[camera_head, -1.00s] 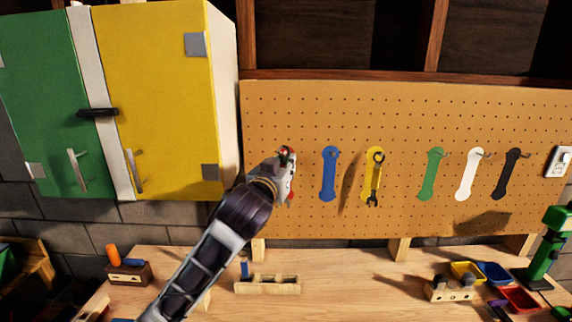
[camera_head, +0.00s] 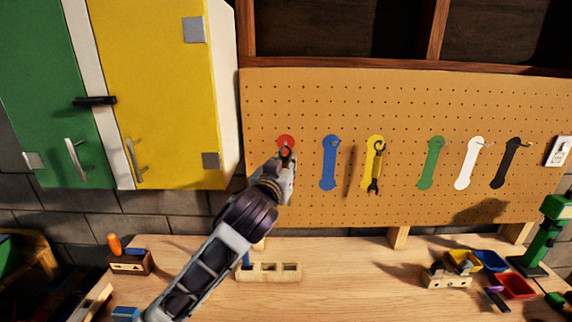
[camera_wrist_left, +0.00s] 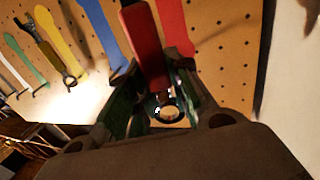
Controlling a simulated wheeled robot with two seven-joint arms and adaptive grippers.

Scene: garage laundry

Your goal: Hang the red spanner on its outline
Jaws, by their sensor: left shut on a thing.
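My left gripper (camera_head: 285,163) is in front of the red outline (camera_head: 286,139) at the left end of the pegboard. It is shut on the red spanner. A small metal ring end (camera_head: 285,151) shows at the fingertips, against the outline's round top. In the left wrist view the spanner's red handle (camera_wrist_left: 146,45) stands out from between the fingers (camera_wrist_left: 160,105), with its metal ring (camera_wrist_left: 168,113) near them. The red outline (camera_wrist_left: 172,24) lies behind the handle. The gripper hides the outline's lower part. I cannot tell whether the ring is around a hook.
The blue outline (camera_head: 329,165) is just right. A yellow spanner (camera_head: 376,165) hangs on its outline, then green (camera_head: 431,165), white (camera_head: 469,165) and black (camera_head: 508,165) outlines with hooks. A yellow cabinet (camera_head: 155,90) juts out at left. The workbench (camera_head: 350,270) lies below.

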